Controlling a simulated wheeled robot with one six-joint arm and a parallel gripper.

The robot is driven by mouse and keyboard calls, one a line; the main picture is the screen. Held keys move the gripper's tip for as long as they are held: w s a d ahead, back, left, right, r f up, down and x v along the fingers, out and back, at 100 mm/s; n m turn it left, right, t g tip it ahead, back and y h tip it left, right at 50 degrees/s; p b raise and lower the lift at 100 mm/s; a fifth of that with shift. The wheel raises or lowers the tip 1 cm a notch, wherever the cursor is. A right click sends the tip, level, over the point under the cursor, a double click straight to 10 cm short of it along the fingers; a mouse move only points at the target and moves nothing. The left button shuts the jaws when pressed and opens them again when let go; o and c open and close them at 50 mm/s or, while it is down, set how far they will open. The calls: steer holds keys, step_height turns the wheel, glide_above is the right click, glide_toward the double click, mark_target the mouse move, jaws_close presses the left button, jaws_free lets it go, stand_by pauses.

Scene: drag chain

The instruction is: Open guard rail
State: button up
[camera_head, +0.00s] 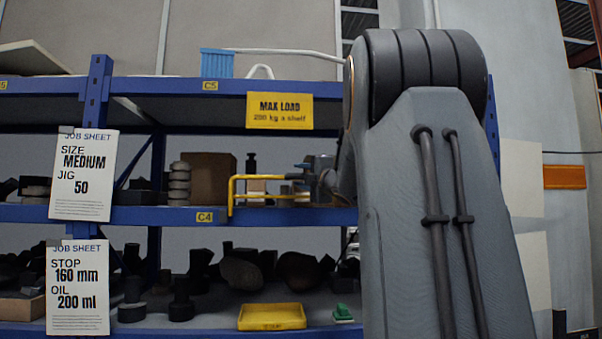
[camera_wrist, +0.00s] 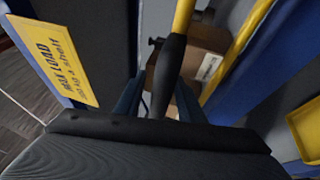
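The guard rail (camera_head: 232,195) is a yellow tubular frame at the front of the middle shelf. Its upper and lower bars run level across the shelf opening. In the wrist view its yellow bar (camera_wrist: 184,14) ends in a black grip (camera_wrist: 170,65). My gripper (camera_wrist: 160,95) reaches the rail's right end, partly hidden by my arm in the head view (camera_head: 322,182). In the wrist view the two fingers stand apart, with the black grip between them. A gap shows on the grip's left side; contact on its right is unclear.
A brown box (camera_head: 210,178) and dark parts stand on the shelf behind the rail. A yellow load sign (camera_head: 280,110) hangs above the rail.

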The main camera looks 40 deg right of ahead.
steer(key=shift+w, duration=0.15)
jaws_close()
steer(key=shift+r, duration=0.1)
steer(key=shift+s+a+b, duration=0.15)
steer(key=shift+s+b, duration=0.05)
steer(key=shift+b, duration=0.75)
